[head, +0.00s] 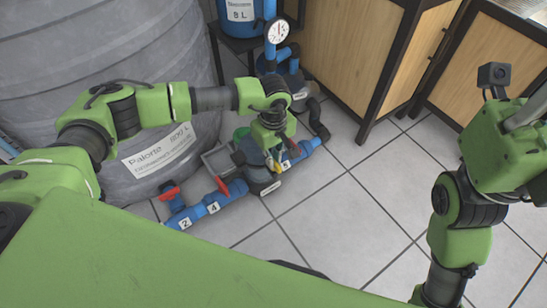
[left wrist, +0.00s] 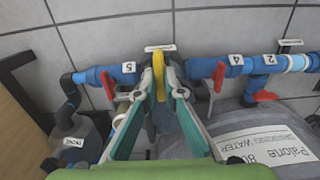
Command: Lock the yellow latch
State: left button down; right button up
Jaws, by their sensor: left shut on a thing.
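The yellow latch (left wrist: 158,72) stands upright between the fingertips of my left gripper (left wrist: 160,82) in the left wrist view. The latch sits on the pipe line between the parts labelled 5 and 4. My right arm is at the right of the head view; its fingers do not show.
Red valve handles (head: 222,187) stand along the blue pipe (head: 214,202). A large grey tank (head: 100,40) is at the left. A pressure gauge (head: 277,31) on a blue pipe rises behind my left gripper. Wooden cabinets (head: 335,45) stand at the back. The tiled floor (head: 340,215) is clear.

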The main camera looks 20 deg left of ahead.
pick_arm(q)
jog(key=c, duration=2.1)
grip_release()
jog(key=shift+c, duration=0.2)
notch_tip(320, 180, up, 12)
